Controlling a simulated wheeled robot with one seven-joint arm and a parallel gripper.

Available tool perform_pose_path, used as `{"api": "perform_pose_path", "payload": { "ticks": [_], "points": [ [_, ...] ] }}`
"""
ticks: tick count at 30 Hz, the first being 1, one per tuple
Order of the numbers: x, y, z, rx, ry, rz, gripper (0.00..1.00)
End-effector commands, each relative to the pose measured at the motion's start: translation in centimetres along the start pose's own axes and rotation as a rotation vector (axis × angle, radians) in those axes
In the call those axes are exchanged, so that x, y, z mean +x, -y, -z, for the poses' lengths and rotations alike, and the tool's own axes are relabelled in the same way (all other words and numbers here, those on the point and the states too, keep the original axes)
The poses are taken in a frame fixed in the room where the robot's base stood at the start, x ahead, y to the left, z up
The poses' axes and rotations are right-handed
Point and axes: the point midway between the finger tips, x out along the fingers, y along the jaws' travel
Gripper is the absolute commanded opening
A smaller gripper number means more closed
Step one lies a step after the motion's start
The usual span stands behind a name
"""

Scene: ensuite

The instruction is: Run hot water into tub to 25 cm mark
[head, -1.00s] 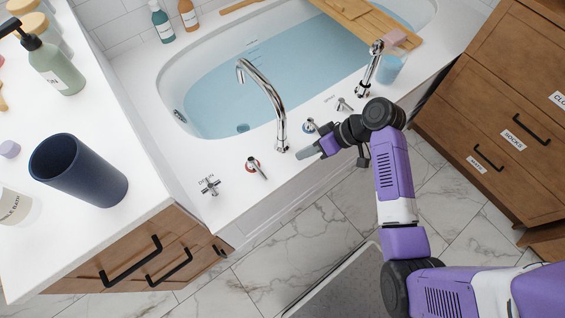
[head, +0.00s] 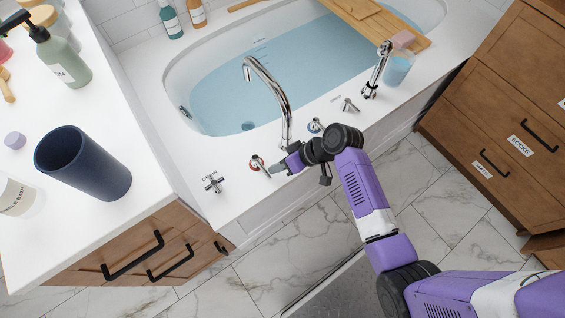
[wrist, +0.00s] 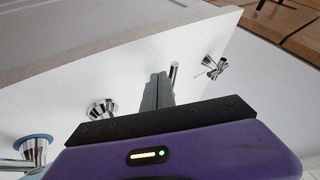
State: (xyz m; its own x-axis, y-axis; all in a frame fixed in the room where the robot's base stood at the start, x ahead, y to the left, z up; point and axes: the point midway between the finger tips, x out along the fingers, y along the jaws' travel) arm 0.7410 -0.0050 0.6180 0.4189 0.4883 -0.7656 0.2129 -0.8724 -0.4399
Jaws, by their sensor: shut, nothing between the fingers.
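The tub (head: 180,75) holds pale blue water (head: 300,75). Small level marks (head: 262,52) show on its far wall; their figures are unreadable. The curved chrome spout (head: 270,85) stands on the front rim; no stream shows from it. The red-ringed hot tap (head: 257,163) is left of the spout base; the blue-ringed tap (head: 315,126) is right of it. My gripper (head: 273,171) is shut and empty, its tips beside the red-ringed tap's lever. In the wrist view the fingers (wrist: 158,90) partly hide a chrome lever (wrist: 174,74). I cannot tell whether they touch.
A cross-shaped drain handle (head: 213,183) is left of the hot tap. A hand shower (head: 378,68) and another handle (head: 349,105) stand to the right. A wooden tray (head: 385,25) spans the tub. The counter at left holds a dark blue cup (head: 85,165).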

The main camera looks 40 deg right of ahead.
Motion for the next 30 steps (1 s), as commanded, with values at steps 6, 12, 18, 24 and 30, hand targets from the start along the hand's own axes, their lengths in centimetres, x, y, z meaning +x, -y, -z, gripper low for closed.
{"api": "perform_pose_path", "payload": {
  "ticks": [6, 12, 18, 24, 30],
  "points": [
    [0.0, 0.0, 0.0, 0.0, 0.0, 0.0, 0.0],
    [0.0, 0.6, -0.1, 0.036, -0.017, -0.021, 0.0],
    [0.3, 1.7, -0.4, 0.148, -0.081, -0.089, 0.0],
    [0.9, 2.6, -0.6, 0.186, -0.107, -0.113, 0.0],
    [1.1, 2.5, -0.7, 0.187, -0.107, -0.114, 0.0]
  ]
}}
